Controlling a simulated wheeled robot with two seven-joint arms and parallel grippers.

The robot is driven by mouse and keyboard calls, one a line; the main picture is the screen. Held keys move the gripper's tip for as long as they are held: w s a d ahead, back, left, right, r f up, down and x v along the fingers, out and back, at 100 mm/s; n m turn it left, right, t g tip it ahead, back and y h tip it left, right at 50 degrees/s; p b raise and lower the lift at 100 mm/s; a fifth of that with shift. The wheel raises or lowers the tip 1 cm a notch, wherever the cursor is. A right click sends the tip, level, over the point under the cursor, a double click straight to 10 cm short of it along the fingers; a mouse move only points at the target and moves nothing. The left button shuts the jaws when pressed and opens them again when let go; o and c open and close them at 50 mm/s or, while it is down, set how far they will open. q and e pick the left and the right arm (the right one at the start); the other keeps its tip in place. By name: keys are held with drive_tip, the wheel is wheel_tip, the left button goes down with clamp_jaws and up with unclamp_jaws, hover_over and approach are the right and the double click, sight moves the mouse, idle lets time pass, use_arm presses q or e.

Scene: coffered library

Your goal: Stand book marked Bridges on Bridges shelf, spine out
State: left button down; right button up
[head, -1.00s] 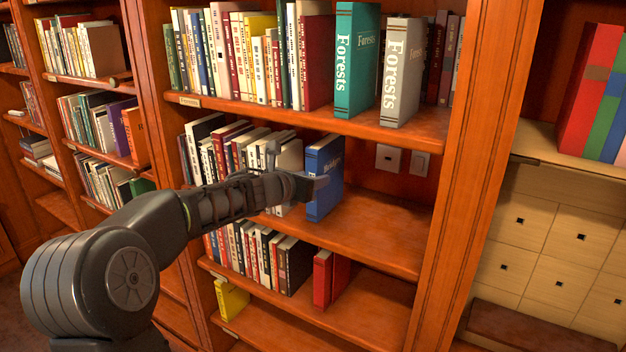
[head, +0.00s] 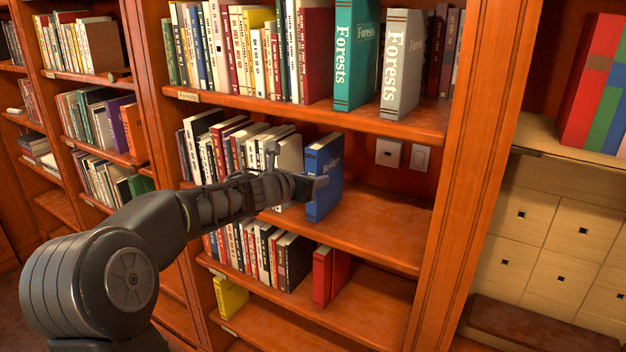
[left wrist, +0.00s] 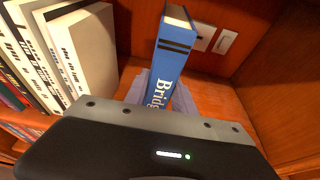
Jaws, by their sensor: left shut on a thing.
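The blue book marked Bridges (head: 325,170) stands upright on the middle shelf (head: 350,232), just right of a row of books. In the left wrist view its spine (left wrist: 172,60) faces my gripper, with the letters "Bridg" showing. My left gripper (head: 312,187) reaches in from the left and is shut on the book, with a finger on each side of it. The wrist body hides the lower spine. Whether the book's foot rests on the board is hard to tell. My right gripper is not in view.
A row of books (head: 235,150) stands left of the blue book. The shelf to its right is bare, with switch plates (head: 389,153) on the back wall. The shelf above, labelled Forests (head: 188,97), holds Forests books (head: 402,65). Red books (head: 330,272) stand below.

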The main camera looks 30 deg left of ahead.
use_arm(q)
drive_tip(key=shift+f, duration=0.1)
drive_tip(key=c, duration=1)
unclamp_jaws()
drive_tip(key=shift+o, duration=0.2)
drive_tip(key=shift+f, duration=0.15)
drive_tip(key=v, duration=0.8)
